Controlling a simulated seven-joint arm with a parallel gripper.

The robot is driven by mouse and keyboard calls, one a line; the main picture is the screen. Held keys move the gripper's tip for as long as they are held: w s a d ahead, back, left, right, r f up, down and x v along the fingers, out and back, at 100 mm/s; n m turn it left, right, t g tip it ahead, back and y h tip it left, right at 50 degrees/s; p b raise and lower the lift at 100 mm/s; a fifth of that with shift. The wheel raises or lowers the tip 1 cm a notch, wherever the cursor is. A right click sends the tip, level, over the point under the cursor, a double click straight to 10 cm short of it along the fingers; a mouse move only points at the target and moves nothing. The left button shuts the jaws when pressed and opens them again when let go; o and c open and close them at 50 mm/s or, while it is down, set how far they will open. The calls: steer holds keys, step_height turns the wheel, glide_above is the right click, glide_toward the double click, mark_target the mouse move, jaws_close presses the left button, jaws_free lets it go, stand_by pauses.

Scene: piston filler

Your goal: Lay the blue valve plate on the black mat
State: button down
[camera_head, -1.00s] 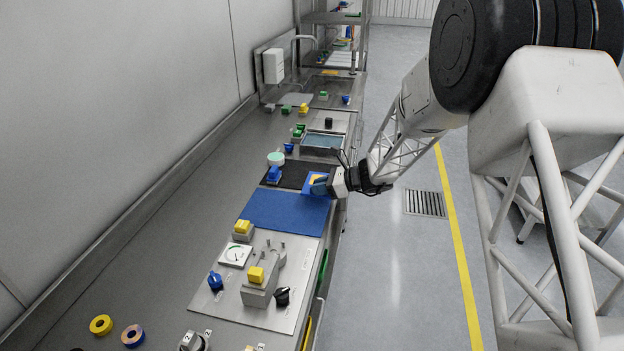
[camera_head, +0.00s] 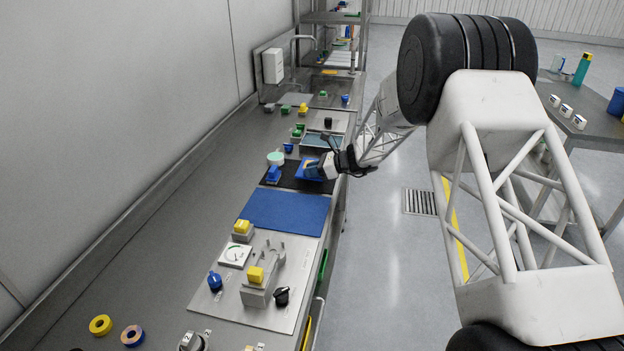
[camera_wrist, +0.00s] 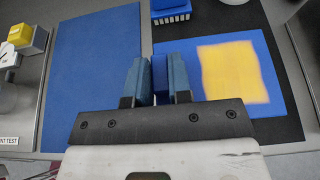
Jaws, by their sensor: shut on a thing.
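The blue valve plate (camera_head: 307,166), with a yellow square on its face, is at my gripper (camera_head: 318,171) over the right part of the black mat (camera_head: 290,180). In the wrist view the plate (camera_wrist: 275,103) shows at right, with the black mat (camera_wrist: 230,10) beyond and beside it. My gripper (camera_wrist: 159,62) is shut on a dark blue part by the plate's left side, seen between the two fingers. The fingers and palm hide the plate's near left corner. I cannot tell whether the plate touches the mat.
A blue mat (camera_head: 285,210) lies just nearer than the black mat. A blue block with a pale ribbed side (camera_wrist: 170,10) stands on the black mat; it shows at left in the head view (camera_head: 273,174). A pale green round thing (camera_head: 275,158) and a shallow tray (camera_head: 322,141) are close by.

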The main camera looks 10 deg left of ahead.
mark_target(312, 179)
stand_by(0.3)
steer(key=shift+f, duration=1.7)
steer(key=shift+f, duration=0.15)
steer(key=c, duration=1.1)
jaws_free()
steer(key=shift+o, duration=0.2)
steer(key=v, duration=1.2)
steer(key=shift+d, duration=0.1)
steer(key=shift+s, duration=0.1)
